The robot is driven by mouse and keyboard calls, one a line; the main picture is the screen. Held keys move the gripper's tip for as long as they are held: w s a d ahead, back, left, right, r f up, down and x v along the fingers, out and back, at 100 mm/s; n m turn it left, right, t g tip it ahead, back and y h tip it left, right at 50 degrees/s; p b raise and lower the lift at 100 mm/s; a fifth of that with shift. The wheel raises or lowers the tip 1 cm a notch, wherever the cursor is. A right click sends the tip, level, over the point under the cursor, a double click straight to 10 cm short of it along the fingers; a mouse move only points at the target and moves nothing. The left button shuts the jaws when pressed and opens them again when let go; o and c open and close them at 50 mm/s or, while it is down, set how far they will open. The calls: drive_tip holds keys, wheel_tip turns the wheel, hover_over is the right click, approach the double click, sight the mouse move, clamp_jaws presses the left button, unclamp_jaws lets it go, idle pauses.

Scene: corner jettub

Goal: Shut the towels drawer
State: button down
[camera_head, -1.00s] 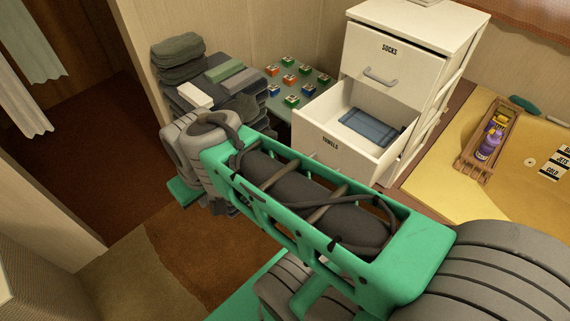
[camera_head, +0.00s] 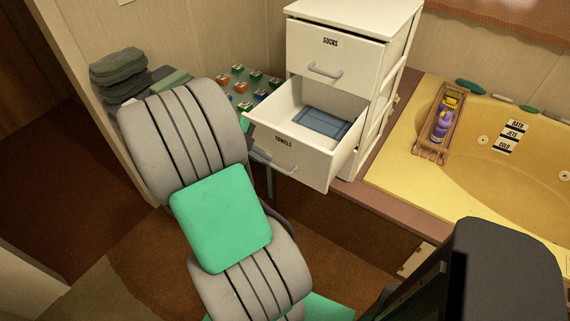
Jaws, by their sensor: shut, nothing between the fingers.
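The towels drawer (camera_head: 312,165) is the lower labelled drawer of a white cabinet (camera_head: 377,22). It is pulled well out, and its label "TOWELS" shows on the front. A folded blue towel (camera_head: 322,123) lies inside it. Part of its grey handle shows at the left of the front, next to my arm. My grey and green arm fills the left middle of the view and covers the space left of the drawer. I cannot make out my gripper's fingers, so I cannot tell whether they touch the drawer.
The socks drawer (camera_head: 332,55) above is shut. A yellow corner tub (camera_head: 405,165) with a wooden caddy (camera_head: 432,150) is at the right. Stacked dark towels (camera_head: 118,65) and a board of coloured blocks (camera_head: 270,90) are behind my arm. Brown floor lies below the drawer.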

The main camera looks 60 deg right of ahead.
approach(300, 169)
drive_tip(key=a+f, duration=0.1)
drive_tip(key=s+a+f, duration=0.1)
drive_tip(key=f, duration=0.1)
drive_tip(key=shift+s+a+f, duration=0.1)
drive_tip(key=shift+s+f, duration=0.1)
drive_tip(key=shift+s, duration=0.05)
drive_tip(key=d, duration=0.1)
drive_tip(key=d+p, duration=0.1)
drive_tip(key=d, duration=0.1)
drive_tip(key=shift+s+d+f, duration=0.1)
drive_tip(key=shift+s+d, duration=0.15)
drive_tip(key=shift+d, duration=0.3)
